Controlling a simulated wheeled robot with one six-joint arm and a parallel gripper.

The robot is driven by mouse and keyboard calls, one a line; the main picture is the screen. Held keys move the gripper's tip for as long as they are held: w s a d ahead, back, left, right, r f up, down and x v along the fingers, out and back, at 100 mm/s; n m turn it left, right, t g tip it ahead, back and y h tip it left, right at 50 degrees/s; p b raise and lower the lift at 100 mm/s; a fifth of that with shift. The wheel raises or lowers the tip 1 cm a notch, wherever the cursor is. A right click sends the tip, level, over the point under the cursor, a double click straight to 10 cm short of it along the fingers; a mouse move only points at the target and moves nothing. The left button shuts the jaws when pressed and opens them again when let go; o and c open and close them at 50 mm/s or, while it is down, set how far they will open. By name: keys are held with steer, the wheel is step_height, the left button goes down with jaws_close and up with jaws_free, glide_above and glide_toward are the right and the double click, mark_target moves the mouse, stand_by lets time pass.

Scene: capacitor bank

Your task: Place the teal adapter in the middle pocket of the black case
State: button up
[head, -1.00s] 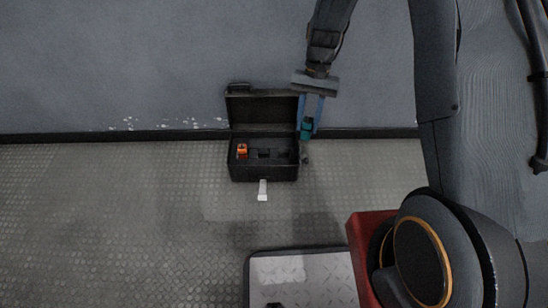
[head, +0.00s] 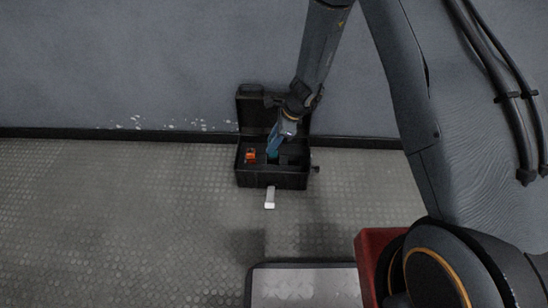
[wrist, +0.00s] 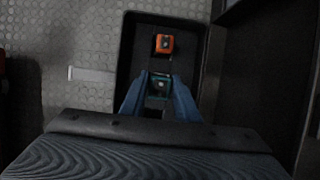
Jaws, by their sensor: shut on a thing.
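The black case (head: 272,180) stands open on the floor against the wall, its lid raised at the back. An orange adapter (head: 250,156) sits in its left pocket; it also shows in the wrist view (wrist: 163,44). My gripper (head: 273,152) reaches down into the case, over its middle. In the wrist view my gripper (wrist: 159,92) is shut on the teal adapter (wrist: 158,86), held between its blue fingers. I cannot tell whether the adapter is fully down in the middle pocket. The right pocket is partly hidden by my wrist.
A white tag-like strip (head: 270,198) sticks out from the case's front onto the floor; it also shows in the wrist view (wrist: 91,74). The wall (head: 120,70) is close behind the case. The floor (head: 120,220) to the left is clear.

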step_height(320, 180, down, 7)
steer(key=b, duration=0.3)
steer(key=shift+r, duration=0.2)
